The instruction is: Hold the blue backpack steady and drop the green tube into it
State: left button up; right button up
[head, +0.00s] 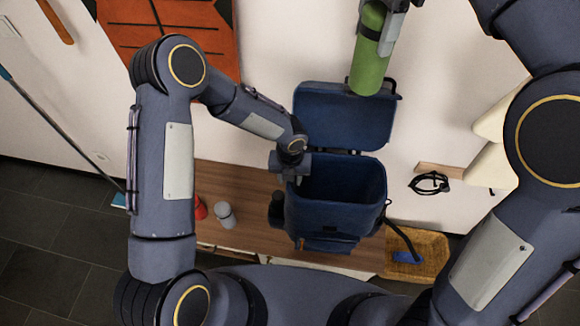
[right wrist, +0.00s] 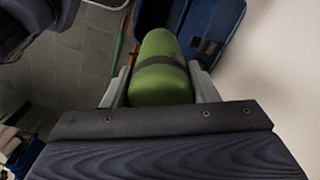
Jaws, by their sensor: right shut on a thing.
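The blue backpack (head: 336,215) stands upright on the wooden table, its top open and its lid (head: 343,115) folded back towards the wall. My left gripper (head: 290,178) is at the left rim of the backpack's opening; its fingertips are hidden, so I cannot tell if it grips the rim. The green tube (head: 368,62) has a dark band and hangs upright in my right gripper (head: 386,28), above and behind the opening, in front of the lid in the picture. In the right wrist view the tube (right wrist: 160,75) lies between both fingers, with part of the backpack (right wrist: 208,30) beyond it.
The wooden table (head: 255,185) carries a grey-white bottle (head: 226,215) and a red object (head: 200,208) left of the backpack. A woven tray (head: 432,250) with a blue item is at the right.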

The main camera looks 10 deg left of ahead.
pick_arm(q)
grip_shut()
jog(key=shift+a, duration=0.1)
dwell(1.2)
